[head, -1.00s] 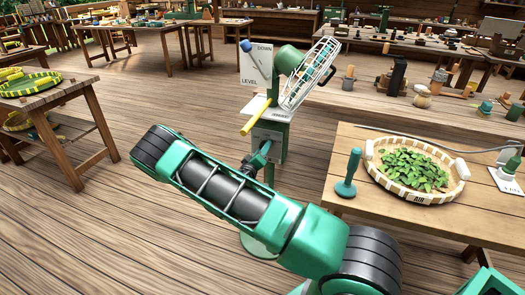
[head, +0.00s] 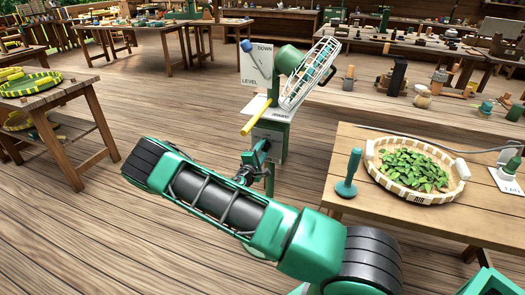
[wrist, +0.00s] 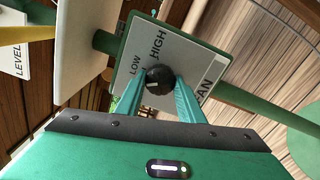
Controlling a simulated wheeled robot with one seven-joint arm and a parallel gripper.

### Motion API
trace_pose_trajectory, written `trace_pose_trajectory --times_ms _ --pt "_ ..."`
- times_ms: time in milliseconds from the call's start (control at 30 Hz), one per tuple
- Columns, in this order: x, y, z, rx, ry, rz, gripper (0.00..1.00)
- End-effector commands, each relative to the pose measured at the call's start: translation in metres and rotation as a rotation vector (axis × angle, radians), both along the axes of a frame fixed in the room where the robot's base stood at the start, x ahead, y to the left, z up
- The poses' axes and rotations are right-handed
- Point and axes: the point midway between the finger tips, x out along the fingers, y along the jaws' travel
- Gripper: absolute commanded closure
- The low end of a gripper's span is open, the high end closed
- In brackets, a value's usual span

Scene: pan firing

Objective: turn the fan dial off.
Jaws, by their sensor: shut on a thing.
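The fan dial (wrist: 159,80) is a round black knob on a white plate (wrist: 185,58) lettered LOW, HIGH and FAN in the wrist view. A short pale mark shows on the lower left of the knob's face. No OFF lettering is visible; part of the plate is hidden behind my fingers. My gripper (wrist: 158,88) has its two teal fingers on either side of the knob, shut on it. In the head view my gripper (head: 262,148) is at the plate on the green stand, and the dial itself is hidden there.
A table (head: 345,204) at right holds a basket (head: 444,193) of green leaves and a teal-handled tool (head: 349,174). Open floor lies at left.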

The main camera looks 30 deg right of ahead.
Motion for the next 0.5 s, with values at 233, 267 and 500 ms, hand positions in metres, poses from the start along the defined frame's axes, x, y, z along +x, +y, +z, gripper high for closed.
trace_pose_trajectory --times_ms 233,267,500 --pt "0.0024 0.0051 -0.0034 -0.133 0.178 0.012 0.88" --pt "0.0023 0.0051 -0.0036 -0.148 0.198 0.012 0.88" --pt "0.0022 0.0047 -0.0033 -0.252 0.329 0.012 0.88"
